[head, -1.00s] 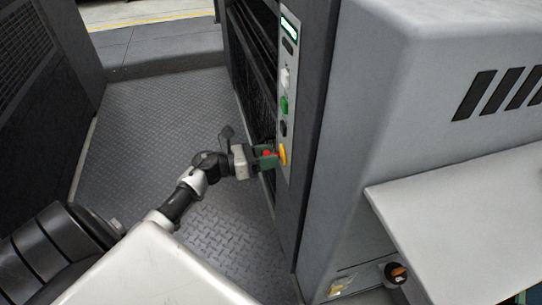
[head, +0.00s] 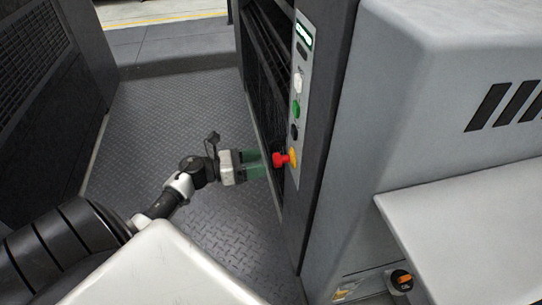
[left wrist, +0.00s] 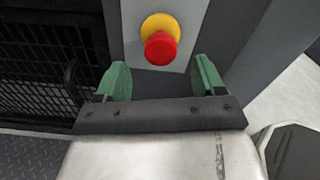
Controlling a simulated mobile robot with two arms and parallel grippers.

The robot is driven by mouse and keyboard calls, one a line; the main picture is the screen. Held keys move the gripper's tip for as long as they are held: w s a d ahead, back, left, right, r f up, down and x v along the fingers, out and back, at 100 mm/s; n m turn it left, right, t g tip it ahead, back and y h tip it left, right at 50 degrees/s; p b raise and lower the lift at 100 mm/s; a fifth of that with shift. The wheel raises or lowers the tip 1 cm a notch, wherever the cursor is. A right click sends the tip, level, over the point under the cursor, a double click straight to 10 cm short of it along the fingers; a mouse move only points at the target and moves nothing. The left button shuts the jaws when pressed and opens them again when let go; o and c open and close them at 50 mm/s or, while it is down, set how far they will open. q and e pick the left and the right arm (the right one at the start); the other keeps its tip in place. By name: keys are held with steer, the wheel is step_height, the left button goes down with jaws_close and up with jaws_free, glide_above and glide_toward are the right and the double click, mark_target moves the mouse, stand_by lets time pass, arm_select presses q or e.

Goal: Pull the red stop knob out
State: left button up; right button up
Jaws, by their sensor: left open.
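The red stop knob (head: 281,159) sits on a yellow base (head: 293,158) at the bottom of the light control panel (head: 305,80) on the machine's edge. It stands clear of the yellow base in the head view. In the left wrist view the knob (left wrist: 161,49) shows above the gap between the fingers, with the yellow base (left wrist: 159,24) behind it. My left gripper (head: 262,164) has green fingers and is open and empty, just left of the knob. In the left wrist view my left gripper (left wrist: 162,80) has its fingers wide apart, not touching the knob. My right gripper is not in view.
A white button (head: 299,84), a green button (head: 296,108) and a dark button (head: 294,131) are above the knob. A grey shelf (head: 470,215) and an orange-handled switch (head: 401,278) are at right. The patterned metal floor (head: 165,125) is clear.

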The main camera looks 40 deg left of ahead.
arm_select(q)
steer(key=v, duration=0.5)
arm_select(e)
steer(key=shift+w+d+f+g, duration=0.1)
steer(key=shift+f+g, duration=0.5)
